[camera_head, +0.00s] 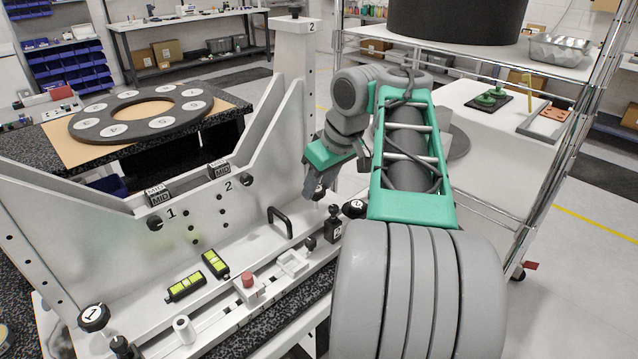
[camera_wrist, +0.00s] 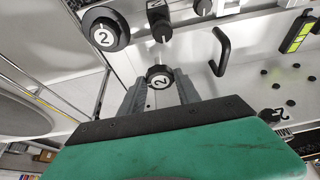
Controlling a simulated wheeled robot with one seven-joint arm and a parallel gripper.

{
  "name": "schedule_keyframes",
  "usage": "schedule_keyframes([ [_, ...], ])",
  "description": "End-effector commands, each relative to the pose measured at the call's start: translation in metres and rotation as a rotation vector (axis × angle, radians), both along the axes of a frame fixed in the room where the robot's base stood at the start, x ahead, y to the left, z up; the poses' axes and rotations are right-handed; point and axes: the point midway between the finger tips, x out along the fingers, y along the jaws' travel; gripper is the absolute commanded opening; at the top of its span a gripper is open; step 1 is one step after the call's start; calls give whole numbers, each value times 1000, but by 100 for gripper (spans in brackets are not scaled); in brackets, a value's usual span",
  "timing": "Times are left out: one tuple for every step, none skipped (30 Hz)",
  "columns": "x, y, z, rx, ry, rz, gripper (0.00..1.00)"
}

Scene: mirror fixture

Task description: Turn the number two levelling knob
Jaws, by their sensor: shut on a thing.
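My gripper (camera_head: 311,187) reaches down at the right end of the grey fixture. In the wrist view my gripper (camera_wrist: 160,86) has its two grey fingers on either side of a small black knob (camera_wrist: 159,76) with a white face marked 2, and is shut on it. In the head view this knob (camera_head: 319,193) is mostly hidden by the fingers. A larger black knob (camera_wrist: 105,34), also marked 2, stands beside it, apart from my fingers; it also shows in the head view (camera_head: 354,208). The pictures do not say which is the levelling knob.
A black handle (camera_head: 280,221), a black block (camera_head: 334,224) and two green levels (camera_head: 201,277) are on the fixture. A knob marked 1 (camera_head: 94,317) is at its near left corner. The upright post (camera_head: 293,75) stands behind my gripper. A wire shelf (camera_head: 575,150) is at right.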

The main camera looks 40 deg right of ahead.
Motion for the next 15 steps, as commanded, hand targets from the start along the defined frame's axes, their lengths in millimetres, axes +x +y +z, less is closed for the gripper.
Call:
schedule_keyframes([
  [0, 0, 0, 0, 0, -3, 0],
  [0, 0, -1, -1, 0, -11, 0],
  [0, 1, -2, -2, 0, -30, 0],
  [1, 1, -3, -2, 0, -54, 0],
  [0, 2, -4, -2, -1, -84, 0],
  [0, 3, -5, -3, -1, -126, 0],
  [0, 3, -5, -3, 0, -158, 0],
  [0, 3, -5, -2, 0, -185, 0],
  [1, 3, -4, -3, -1, -218, 0],
  [1, 3, -3, -2, -2, -237, 0],
  [0, 3, -2, -2, -2, -251, 0],
  [0, 3, -1, -1, -1, -262, 0],
  [0, 3, -1, 0, -1, -268, 0],
  [0, 3, 0, 0, 0, -269, 0],
  [0, 3, 0, 0, 0, -269, 0],
])
